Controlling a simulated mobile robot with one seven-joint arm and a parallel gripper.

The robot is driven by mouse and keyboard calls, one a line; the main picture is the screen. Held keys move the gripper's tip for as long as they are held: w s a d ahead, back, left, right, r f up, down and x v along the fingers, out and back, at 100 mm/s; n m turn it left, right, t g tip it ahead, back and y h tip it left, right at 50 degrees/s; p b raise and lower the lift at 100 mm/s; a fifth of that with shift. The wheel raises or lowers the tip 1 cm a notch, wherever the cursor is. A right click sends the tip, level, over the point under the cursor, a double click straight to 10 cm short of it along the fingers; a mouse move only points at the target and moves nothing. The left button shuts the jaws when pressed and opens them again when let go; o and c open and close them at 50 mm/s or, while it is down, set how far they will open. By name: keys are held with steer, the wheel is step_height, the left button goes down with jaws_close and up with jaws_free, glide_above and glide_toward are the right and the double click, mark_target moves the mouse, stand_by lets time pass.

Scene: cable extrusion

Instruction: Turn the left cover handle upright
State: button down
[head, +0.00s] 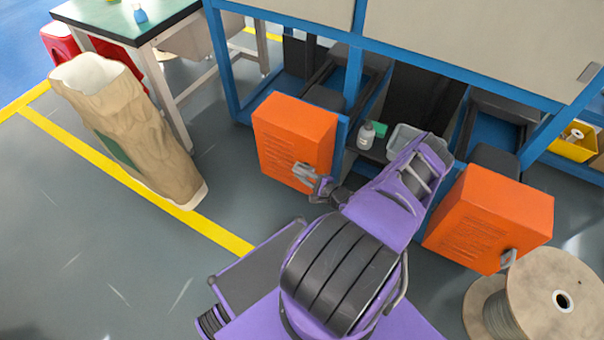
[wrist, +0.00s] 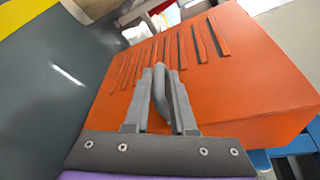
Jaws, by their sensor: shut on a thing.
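The left cover (head: 295,130) is an orange box with slots in its face, at the middle of the head view. It fills much of the wrist view (wrist: 235,70). Its grey handle (wrist: 160,95) is a bent bar on the slotted face, between my two fingers. My gripper (head: 306,174) is at the lower part of that face in the head view, and its fingers (wrist: 162,78) are shut on the handle in the wrist view. The fingers hide part of the handle, and its exact tilt is hard to tell.
A second orange cover (head: 490,215) with a grey handle (head: 508,260) is on the right, with a cable spool (head: 540,300) in front. A bottle (head: 366,135) and a grey bin (head: 402,139) stand between the covers. A tall paper sack (head: 130,130) stands at left.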

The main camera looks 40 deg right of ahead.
steer(key=shift+g, duration=0.4)
steer(key=g, duration=0.1)
steer(key=g+p, duration=0.1)
steer(key=g, duration=0.1)
steer(key=shift+a+r+n+g+h+p, duration=0.1)
steer(key=shift+r+n+g+h+p, duration=0.2)
steer(key=shift+n+h+p, duration=0.1)
steer(key=g+h+p, duration=0.1)
steer(key=g, duration=0.3)
steer(key=shift+a+f+n+p, duration=0.1)
steer(key=shift+n+p, duration=0.2)
steer(key=shift+n, duration=0.1)
steer(key=shift+w+f+g+h, duration=0.15)
steer(key=shift+g+h, duration=0.45)
steer(key=shift+g, duration=0.6)
steer(key=g+h+b, duration=0.1)
steer(key=g+b, duration=0.1)
steer(key=shift+n+g, duration=0.3)
steer(key=shift+n, duration=0.1)
steer(key=shift+g+h+b, duration=0.7)
steer(key=shift+g, duration=1.1)
steer(key=shift+s, duration=0.2)
